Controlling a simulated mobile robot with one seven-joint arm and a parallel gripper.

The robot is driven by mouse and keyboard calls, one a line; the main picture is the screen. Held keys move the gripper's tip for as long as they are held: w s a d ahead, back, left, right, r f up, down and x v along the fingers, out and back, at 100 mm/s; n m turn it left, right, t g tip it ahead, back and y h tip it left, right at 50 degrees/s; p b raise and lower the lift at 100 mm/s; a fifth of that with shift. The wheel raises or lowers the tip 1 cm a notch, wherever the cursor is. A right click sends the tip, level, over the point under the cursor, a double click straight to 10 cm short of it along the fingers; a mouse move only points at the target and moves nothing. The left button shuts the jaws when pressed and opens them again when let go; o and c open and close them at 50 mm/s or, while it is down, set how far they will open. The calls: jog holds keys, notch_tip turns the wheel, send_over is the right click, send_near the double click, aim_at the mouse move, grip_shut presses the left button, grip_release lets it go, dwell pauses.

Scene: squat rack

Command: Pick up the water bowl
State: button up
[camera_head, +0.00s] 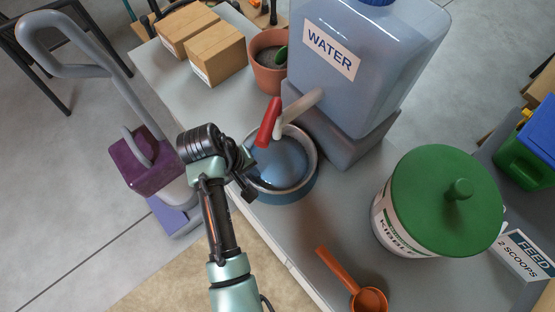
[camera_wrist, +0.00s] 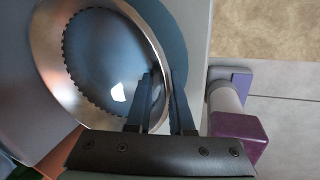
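The water bowl (camera_head: 300,185) is a round blue bowl with a pale metallic rim and water in it. It stands on the grey table at the near left edge, under the dispenser spout. In the wrist view the bowl (camera_wrist: 60,75) fills the left half. My gripper (camera_head: 248,182) is at the bowl's left side. In the wrist view my gripper's fingers (camera_wrist: 160,95) stand apart with the rim between them, one finger inside the bowl and one outside. I see no clear sign that they press on the rim.
The water dispenser (camera_head: 365,50), with a red tap handle (camera_head: 268,122) over the bowl, stands behind it. A kibble tub (camera_head: 445,200) and orange scoop (camera_head: 368,299) are to the right. Boxes (camera_head: 216,55) and a plant pot (camera_head: 268,75) are behind. A purple-headed upright object (camera_head: 145,165) stands on the left floor.

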grip_shut()
dwell(1.4)
